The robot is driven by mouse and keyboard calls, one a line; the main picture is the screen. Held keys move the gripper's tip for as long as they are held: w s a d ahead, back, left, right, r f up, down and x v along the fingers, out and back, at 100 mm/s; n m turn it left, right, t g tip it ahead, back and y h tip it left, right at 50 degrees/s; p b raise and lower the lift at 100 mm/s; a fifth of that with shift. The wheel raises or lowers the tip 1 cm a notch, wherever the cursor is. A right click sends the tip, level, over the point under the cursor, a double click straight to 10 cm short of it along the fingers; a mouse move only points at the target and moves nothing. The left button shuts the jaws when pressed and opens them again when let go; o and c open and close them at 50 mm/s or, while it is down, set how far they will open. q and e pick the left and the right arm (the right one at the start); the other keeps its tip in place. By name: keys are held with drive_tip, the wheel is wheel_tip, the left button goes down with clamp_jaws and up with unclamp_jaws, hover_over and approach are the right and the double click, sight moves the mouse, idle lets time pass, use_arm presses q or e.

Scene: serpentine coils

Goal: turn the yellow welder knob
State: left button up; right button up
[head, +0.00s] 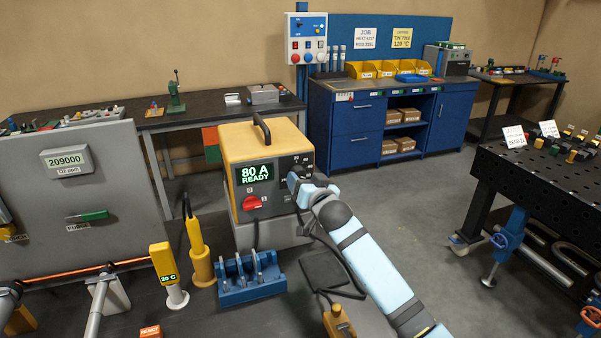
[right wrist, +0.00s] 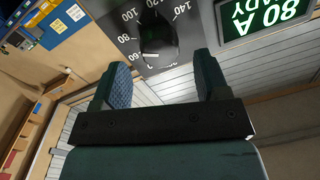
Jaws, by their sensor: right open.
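The yellow welder (head: 240,144) stands in the middle of the head view, its green display reading "80 A READY". Its black dial knob (right wrist: 152,42) shows in the right wrist view, with a white pointer mark and a printed scale of numbers around it. My right gripper (head: 297,180) is at the right part of the welder's front. In the right wrist view (right wrist: 162,72) its jaws are open and empty, pointing at the knob, with no visible contact. My left gripper is not in view.
A red switch (head: 252,202) sits left of the dial, below the display. A blue rack (head: 250,284) stands in front of the welder, with a yellow torch-like tool (head: 200,255) to its left. A black perforated table (head: 540,183) stands at right. Open floor lies between it and my arm.

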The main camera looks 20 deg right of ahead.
sight(301, 175)
drive_tip(key=shift+w+a, duration=0.15)
drive_tip(key=shift+w, duration=1.6)
drive_tip(key=c, duration=0.9)
drive_tip(key=shift+p, duration=0.3)
